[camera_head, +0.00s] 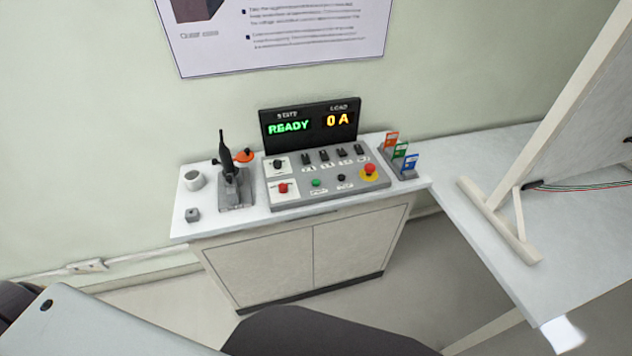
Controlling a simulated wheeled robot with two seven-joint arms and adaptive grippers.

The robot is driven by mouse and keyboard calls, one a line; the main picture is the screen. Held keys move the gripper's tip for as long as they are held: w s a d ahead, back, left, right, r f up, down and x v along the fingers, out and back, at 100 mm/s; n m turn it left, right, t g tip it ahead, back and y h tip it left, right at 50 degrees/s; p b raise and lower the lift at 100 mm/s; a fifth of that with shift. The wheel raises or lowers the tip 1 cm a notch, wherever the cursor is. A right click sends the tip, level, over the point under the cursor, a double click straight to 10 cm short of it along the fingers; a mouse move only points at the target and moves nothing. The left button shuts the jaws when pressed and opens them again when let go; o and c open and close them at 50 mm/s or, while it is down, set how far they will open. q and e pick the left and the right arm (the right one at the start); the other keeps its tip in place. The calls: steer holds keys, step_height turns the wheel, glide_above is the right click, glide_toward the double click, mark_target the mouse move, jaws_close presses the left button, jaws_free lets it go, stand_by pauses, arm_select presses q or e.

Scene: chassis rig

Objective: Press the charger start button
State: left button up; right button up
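A grey control panel (330,196) sits on a white cabinet top against the wall. A small green button (316,183) is on its front row, with a black button (341,178) to its right. A red button (283,187) is at the left, and a red mushroom button on a yellow base (369,170) is at the right. The labels are too small to read, so I cannot confirm which is the charger start button. The display (309,124) behind the panel reads READY and 0 A. Neither gripper is in view.
Left of the panel are a black-handled device (234,190), a white cup (193,180) and a small grey block (193,215). Coloured cards (401,150) stand at the right. A white table (590,240) with an upright board frame (500,220) adjoins on the right.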

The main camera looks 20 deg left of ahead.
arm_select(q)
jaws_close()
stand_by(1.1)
